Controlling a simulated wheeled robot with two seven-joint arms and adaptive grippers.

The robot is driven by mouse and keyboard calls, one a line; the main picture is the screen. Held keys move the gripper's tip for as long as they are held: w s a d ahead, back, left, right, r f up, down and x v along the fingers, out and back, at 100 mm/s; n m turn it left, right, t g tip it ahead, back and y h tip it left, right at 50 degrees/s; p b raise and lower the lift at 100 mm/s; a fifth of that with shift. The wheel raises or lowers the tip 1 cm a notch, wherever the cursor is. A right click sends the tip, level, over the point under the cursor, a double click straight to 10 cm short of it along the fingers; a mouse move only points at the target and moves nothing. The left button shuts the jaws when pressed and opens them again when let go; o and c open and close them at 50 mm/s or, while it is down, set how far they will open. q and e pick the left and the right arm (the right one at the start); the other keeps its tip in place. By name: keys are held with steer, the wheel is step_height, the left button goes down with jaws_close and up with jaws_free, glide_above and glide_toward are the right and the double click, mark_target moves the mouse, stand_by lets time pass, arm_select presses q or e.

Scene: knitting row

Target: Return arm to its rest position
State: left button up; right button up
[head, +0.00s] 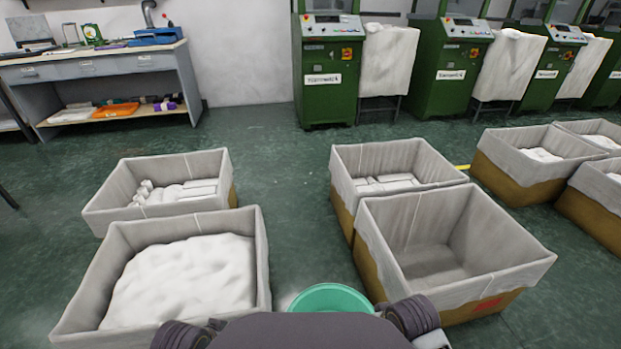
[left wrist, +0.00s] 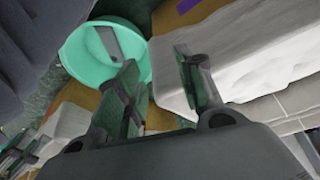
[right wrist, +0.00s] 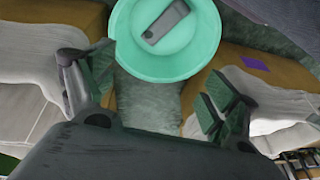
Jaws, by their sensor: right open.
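My right gripper (right wrist: 160,68) is open and empty in the right wrist view, its two green-padded fingers wide apart. My left gripper (left wrist: 155,58) is also open in the left wrist view, with nothing between its fingers. A round teal bucket (head: 332,290) stands on the floor just in front of me, partly hidden by my body. It also shows in the left wrist view (left wrist: 76,52) and in the right wrist view (right wrist: 130,58). A grey flat object (right wrist: 168,22) lies in the bucket, apart from the fingers. Parts of my arms show at the bottom of the head view.
A lined box with white material (head: 92,290) is at front left, and an empty lined box (head: 505,262) at front right. More boxes stand behind. A workbench (head: 90,66) and green machines (head: 327,85) line the wall. Green floor is clear between the box rows.

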arm_select(q)
steer(key=shift+s+a+r+g+y+p, duration=0.15)
steer(key=shift+a+r+y+p, duration=0.15)
steer(key=shift+a+r, duration=0.3)
steer(key=shift+s+a+r+g+y+p, duration=0.15)
steer(key=shift+a+r+y+p, duration=0.1)
steer(key=shift+a+r, duration=0.3)
arm_select(e)
steer(key=s+d+r+h, duration=0.1)
steer(key=s+d+r, duration=0.1)
steer(key=d, duration=0.4)
steer(key=shift+s+d+r+n+t, duration=0.3)
steer(key=shift+s+n, duration=0.1)
steer(key=shift+s, duration=0.2)
arm_select(q)
steer(key=shift+w+f+p, duration=0.25)
steer(key=shift+w+p, duration=0.05)
steer(key=shift+p, duration=0.45)
arm_select(e)
steer(key=shift+w+f, duration=0.2)
